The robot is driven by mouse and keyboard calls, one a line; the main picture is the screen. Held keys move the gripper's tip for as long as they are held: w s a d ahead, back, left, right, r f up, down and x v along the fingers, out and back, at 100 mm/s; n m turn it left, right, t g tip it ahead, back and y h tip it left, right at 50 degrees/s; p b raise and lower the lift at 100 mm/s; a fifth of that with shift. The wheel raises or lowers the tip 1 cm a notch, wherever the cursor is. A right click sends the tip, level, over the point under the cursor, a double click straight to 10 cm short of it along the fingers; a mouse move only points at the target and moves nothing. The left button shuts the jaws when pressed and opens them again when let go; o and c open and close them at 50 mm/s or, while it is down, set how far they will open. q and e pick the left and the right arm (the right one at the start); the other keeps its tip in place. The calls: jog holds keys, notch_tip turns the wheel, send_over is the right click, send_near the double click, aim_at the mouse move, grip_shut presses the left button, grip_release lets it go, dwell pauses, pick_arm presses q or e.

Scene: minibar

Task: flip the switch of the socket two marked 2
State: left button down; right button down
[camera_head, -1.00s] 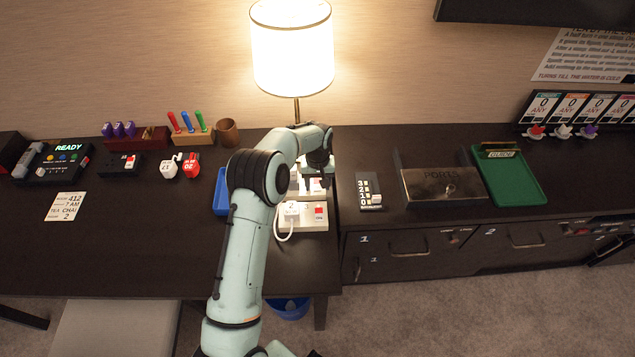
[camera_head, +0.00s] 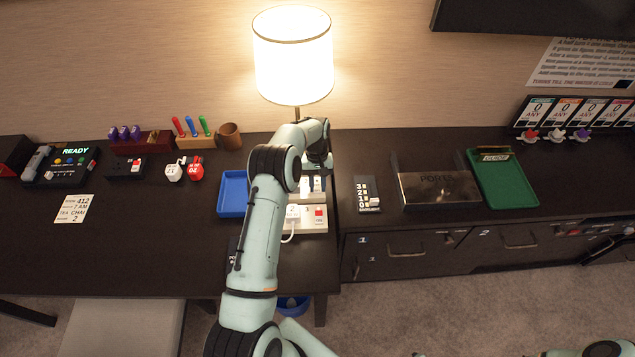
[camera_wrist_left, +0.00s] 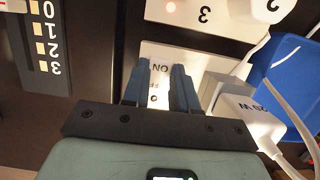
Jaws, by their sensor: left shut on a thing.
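A row of white socket blocks stands on the dark desk below the lamp. The nearest block (camera_head: 312,226), with a red switch and a white plug, shows "3" in the left wrist view (camera_wrist_left: 203,33). My left gripper (camera_head: 318,183) is low over the block behind it. In the left wrist view its dark fingers (camera_wrist_left: 157,85) are shut on a white switch (camera_wrist_left: 159,68) marked ON and OFF. This block's number is hidden, so I cannot confirm that it is socket two. A white plug (camera_wrist_left: 245,112) sits beside the fingers. My right gripper is not visible.
A blue tray (camera_head: 232,208) lies left of the sockets. A black panel numbered 0 to 3 (camera_head: 367,194) lies to their right. The lamp (camera_head: 293,60) stands behind. Cables (camera_wrist_left: 293,115) run close beside the gripper. The desk's left front is clear.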

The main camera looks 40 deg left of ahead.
aim_at(318, 189)
pick_arm(q)
jog(key=c, duration=0.9)
grip_release()
jog(key=shift+d, duration=0.1)
jog(key=shift+s, duration=0.1)
notch_tip(318, 189, up, 20)
jog(key=shift+r, duration=0.1)
